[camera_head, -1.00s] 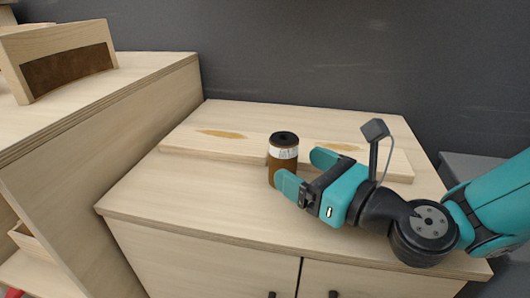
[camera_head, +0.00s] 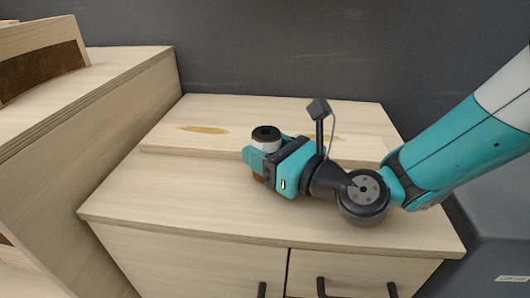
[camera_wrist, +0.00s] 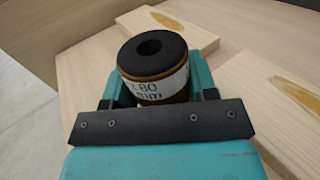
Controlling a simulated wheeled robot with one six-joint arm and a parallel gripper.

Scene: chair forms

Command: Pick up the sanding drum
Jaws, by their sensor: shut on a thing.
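The sanding drum (camera_head: 266,135) is a brown upright cylinder with a black top, a hole in its middle and a white label band. It stands at the cabinet top, in front of the raised board. My gripper (camera_head: 262,159) is shut on the drum, with a teal finger on each side of it. The drum's lower part is mostly hidden by my gripper. I cannot tell whether its base touches the surface.
A pale wooden board (camera_head: 215,133) with brown patches lies along the back of the cabinet top (camera_head: 150,195). A taller wooden unit (camera_head: 130,95) stands at the left, with a framed brown panel (camera_head: 45,65) on it. The front left of the cabinet top is clear.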

